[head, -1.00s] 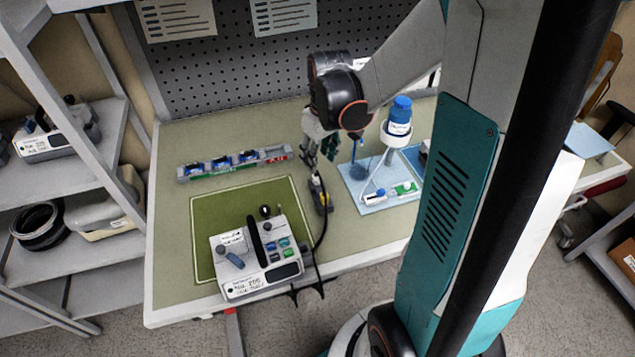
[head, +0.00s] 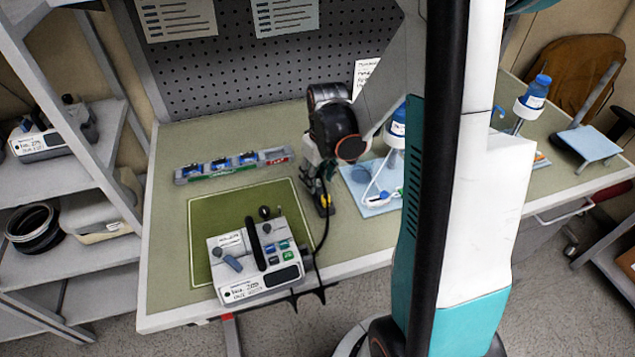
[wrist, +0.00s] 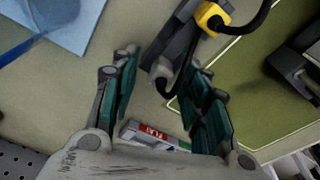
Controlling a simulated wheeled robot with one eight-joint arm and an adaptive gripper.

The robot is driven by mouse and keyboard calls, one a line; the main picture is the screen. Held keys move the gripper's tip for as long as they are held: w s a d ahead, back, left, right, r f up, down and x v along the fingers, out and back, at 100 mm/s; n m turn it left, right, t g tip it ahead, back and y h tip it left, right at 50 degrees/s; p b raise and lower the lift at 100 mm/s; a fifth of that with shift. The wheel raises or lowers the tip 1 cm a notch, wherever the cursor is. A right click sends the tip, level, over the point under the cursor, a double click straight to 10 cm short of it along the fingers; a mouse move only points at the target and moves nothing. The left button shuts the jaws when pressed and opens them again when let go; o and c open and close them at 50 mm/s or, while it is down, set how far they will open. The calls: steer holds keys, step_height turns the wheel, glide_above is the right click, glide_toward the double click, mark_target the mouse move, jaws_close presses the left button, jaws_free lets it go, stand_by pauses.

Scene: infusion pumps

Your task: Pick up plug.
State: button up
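The plug (wrist: 213,17) shows in the wrist view as a yellow and dark body with a black cable, lying on a dark grey holder (wrist: 177,50). In the head view the plug (head: 327,208) lies on the bench just right of the green mat, partly hidden by my gripper. My gripper (wrist: 162,62) is open with nothing held. Its fingertips are on either side of the near end of the grey holder, and the yellow part lies beyond them. I cannot tell whether the fingers touch the holder. In the head view my gripper (head: 318,178) is just above it.
A white pump (head: 258,262) stands on the green mat (head: 230,207), with the black cable hanging beside it. A rack (head: 235,165) with blue items lies behind. A blue tray (head: 370,200) with a bottle stand is at right. My column hides part of the bench.

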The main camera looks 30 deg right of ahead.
steer(key=c, duration=0.9)
steer(key=shift+c, duration=0.2)
